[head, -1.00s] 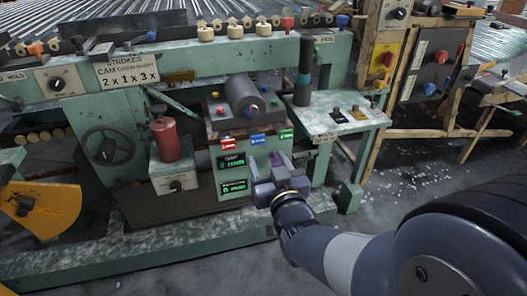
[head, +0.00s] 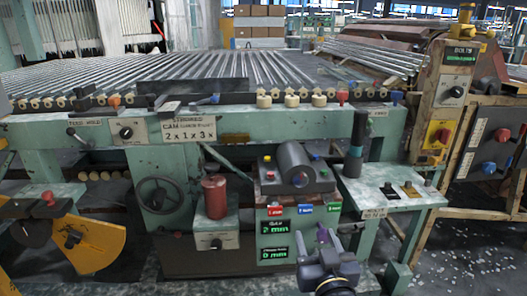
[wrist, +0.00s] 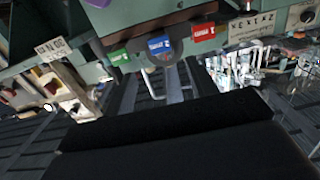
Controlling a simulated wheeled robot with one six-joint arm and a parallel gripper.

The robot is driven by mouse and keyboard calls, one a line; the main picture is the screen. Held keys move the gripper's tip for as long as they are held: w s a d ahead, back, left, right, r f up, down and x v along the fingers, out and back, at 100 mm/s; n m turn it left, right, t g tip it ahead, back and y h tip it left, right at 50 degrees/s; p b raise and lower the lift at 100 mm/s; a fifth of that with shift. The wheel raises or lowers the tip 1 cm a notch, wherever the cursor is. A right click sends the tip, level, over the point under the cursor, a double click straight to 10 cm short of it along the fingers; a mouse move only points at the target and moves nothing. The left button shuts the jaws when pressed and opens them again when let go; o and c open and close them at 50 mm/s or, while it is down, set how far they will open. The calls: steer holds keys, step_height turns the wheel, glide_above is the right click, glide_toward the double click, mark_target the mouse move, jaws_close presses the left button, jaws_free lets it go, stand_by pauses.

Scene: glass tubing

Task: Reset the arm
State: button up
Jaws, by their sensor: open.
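My gripper (head: 325,258) is at the bottom of the head view, in front of the green machine's control box (head: 332,212). Its jaws are open, and I see nothing held between them. In the wrist view the dark gripper body (wrist: 180,140) fills the lower middle. Beyond it are a green tag (wrist: 119,57), a blue tag (wrist: 159,44) and a red tag (wrist: 203,33), which look tilted. Most of my arm is out of the head view.
The control box carries a dark cylinder (head: 297,163) and two lit displays (head: 274,227). A red canister (head: 214,197) and a handwheel (head: 163,195) are to the left. A side shelf (head: 390,190) juts out at right. Glass rods (head: 200,68) lie behind.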

mark_target(306, 209)
steer(key=w, duration=0.9)
steer(key=shift+w+p, duration=0.3)
steer(key=shift+w, duration=0.1)
